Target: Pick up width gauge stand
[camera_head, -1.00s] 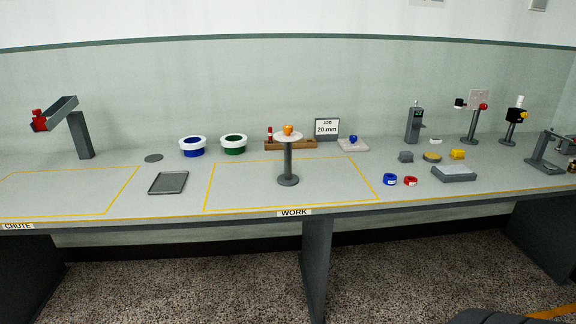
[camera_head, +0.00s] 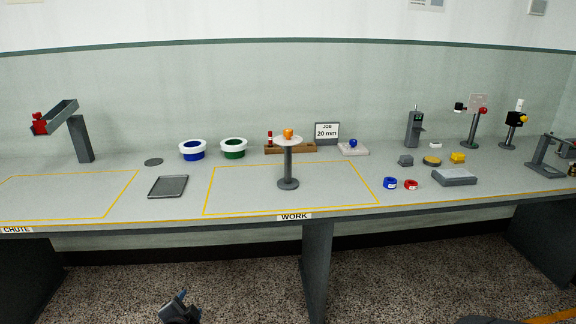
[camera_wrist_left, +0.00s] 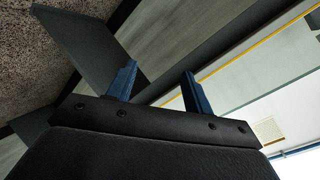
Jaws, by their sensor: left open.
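No label marks a width gauge stand. A grey upright post with a small green display (camera_head: 414,128) stands at the back right of the bench, and a grey angled frame (camera_head: 546,156) stands at the far right; I cannot tell for certain which one is the gauge stand. My left gripper (camera_head: 180,305) is low in front of the bench, over the floor, well away from both. In the left wrist view its two blue fingers (camera_wrist_left: 157,75) are apart with nothing between them. My right gripper is not in view.
A round-topped stand (camera_head: 288,163) with an orange piece stands inside the yellow-outlined work area. Blue and red rings (camera_head: 410,183), a grey block (camera_head: 454,176) and small parts crowd the right side. The bench front edge (camera_head: 240,221) lies between my left gripper and everything on top.

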